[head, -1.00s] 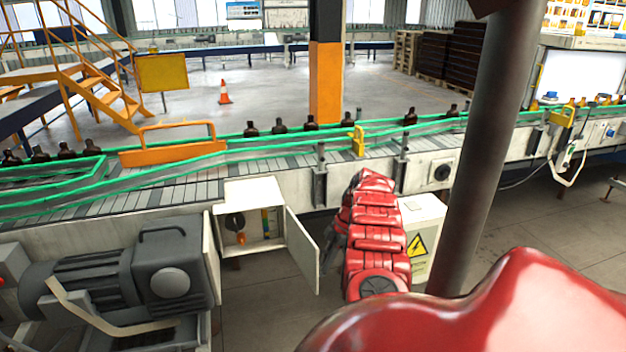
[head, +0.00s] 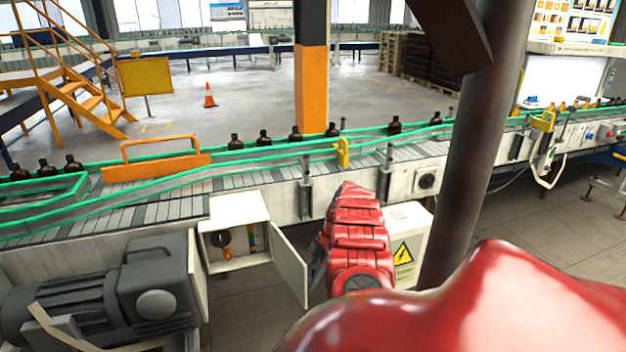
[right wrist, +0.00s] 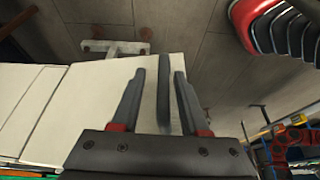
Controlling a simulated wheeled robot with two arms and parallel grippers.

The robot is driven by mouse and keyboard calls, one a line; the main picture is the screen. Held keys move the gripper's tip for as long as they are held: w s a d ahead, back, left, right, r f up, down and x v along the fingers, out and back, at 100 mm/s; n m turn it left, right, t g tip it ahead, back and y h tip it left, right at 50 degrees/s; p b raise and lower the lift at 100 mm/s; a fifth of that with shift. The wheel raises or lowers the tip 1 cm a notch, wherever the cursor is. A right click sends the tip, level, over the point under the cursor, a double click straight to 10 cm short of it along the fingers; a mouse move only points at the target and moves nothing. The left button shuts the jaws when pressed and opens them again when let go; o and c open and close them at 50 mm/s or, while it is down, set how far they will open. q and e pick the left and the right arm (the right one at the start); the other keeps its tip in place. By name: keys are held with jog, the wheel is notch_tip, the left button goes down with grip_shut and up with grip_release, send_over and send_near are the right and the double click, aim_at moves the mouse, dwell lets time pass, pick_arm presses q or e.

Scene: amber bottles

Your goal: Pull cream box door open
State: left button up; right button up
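The cream box (head: 236,211) stands below the conveyor, left of centre in the head view. Its door (head: 290,266) is swung well out on the right side, and a dark knob shows inside. My right gripper (head: 317,262) is at the door's free edge, partly hidden by my red arm. In the right wrist view the right gripper (right wrist: 160,75) has its fingers apart. A thin dark upright strip, perhaps the door seen edge-on, shows between them with a gap on each side. Contact with the door cannot be told. My left gripper is not in view.
A grey motor (head: 155,290) stands left of the box. A white cabinet (head: 411,222) with a yellow warning sign is just right of my right arm. The conveyor (head: 270,205) carrying amber bottles runs behind. Grey floor (head: 245,290) lies open below the door.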

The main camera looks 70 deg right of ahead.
jog(key=shift+s, duration=0.15)
jog(key=shift+s+d+r, duration=0.15)
jog(key=shift+r, duration=0.15)
jog(key=b+v, duration=0.1)
jog(key=v, duration=1)
jog(key=shift+b, duration=0.4)
jog(key=shift+r, duration=0.1)
